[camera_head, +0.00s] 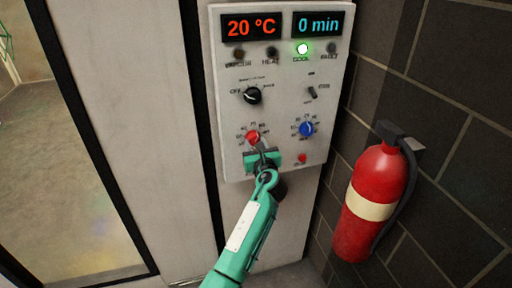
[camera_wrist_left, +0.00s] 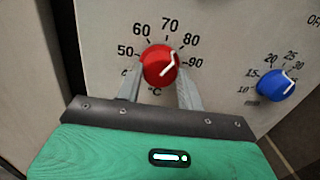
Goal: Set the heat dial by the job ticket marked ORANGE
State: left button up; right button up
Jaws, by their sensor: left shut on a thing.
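The red heat dial (camera_head: 253,137) is on the lower left of the light control panel (camera_head: 231,172). In the left wrist view the red dial (camera_wrist_left: 158,62) has a scale from 50 to 90 °C around it. Its white mark points up and right, roughly between 80 and 90. My left gripper (camera_head: 257,148) is at the dial, with one finger on each side of it, shut on it. In the left wrist view the gripper (camera_wrist_left: 159,78) reaches up from below. No job ticket shows. My right gripper is not in view.
A blue dial (camera_head: 306,129) sits right of the red one, with a black knob (camera_head: 253,96) above. Displays read 20 °C (camera_head: 251,27) and 0 min (camera_head: 318,25). The COOL lamp (camera_head: 303,49) glows green. A red extinguisher (camera_head: 367,172) hangs on the right wall.

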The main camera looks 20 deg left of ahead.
pick_arm(q)
jog(key=shift+f+n+y+b, duration=0.15)
jog(key=shift+n+y+b, duration=0.15)
jog(key=shift+n+b, duration=2.4)
jog(key=shift+n+p, duration=0.45)
jog(key=shift+n, duration=0.15)
jog(key=o, duration=1)
